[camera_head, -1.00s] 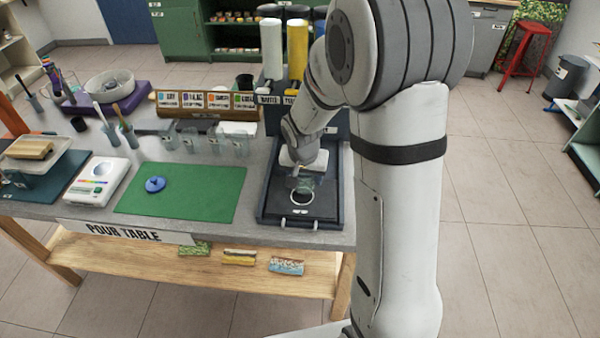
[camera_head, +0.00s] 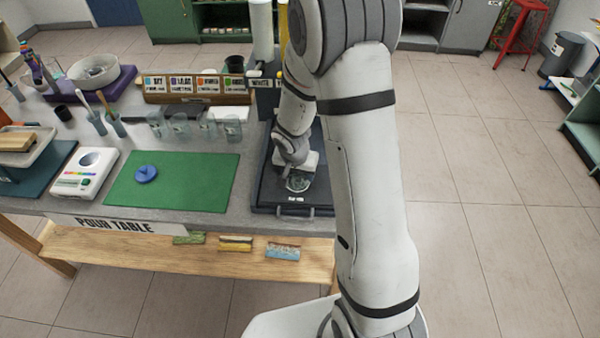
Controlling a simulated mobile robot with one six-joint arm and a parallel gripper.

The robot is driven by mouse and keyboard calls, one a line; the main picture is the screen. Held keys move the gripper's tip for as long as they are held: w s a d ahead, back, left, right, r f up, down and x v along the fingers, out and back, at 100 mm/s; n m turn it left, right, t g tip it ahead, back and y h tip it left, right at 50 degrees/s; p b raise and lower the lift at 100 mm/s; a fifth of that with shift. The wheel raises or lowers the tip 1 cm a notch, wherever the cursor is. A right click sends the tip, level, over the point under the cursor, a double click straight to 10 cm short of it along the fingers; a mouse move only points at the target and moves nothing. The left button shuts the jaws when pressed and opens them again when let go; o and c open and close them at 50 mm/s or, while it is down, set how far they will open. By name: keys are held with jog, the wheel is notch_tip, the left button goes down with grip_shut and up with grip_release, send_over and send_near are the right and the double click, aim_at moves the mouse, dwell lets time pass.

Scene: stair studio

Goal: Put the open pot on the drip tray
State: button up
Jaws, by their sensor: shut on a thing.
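The drip tray (camera_head: 266,190) is a dark rectangular tray at the right end of the pour table. My gripper (camera_head: 298,168) is over its front half, pointing down, partly hidden by my arm. It is shut on the open pot (camera_head: 298,184), a small clear cup. The pot is above or on the tray; I cannot tell whether its base touches. A blue lid-like disc (camera_head: 146,174) lies on the green mat (camera_head: 190,190), left of the tray.
Several clear cups (camera_head: 181,126) stand behind the mat. A white scale (camera_head: 85,172) is to its left. Tall white and yellow bottles (camera_head: 262,30) stand behind the tray.

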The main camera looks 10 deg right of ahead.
jog(key=shift+r, duration=0.1)
jog(key=shift+f, duration=0.25)
jog(key=o, duration=1.2)
jog(key=shift+s+r, duration=0.1)
jog(key=shift+r, duration=0.1)
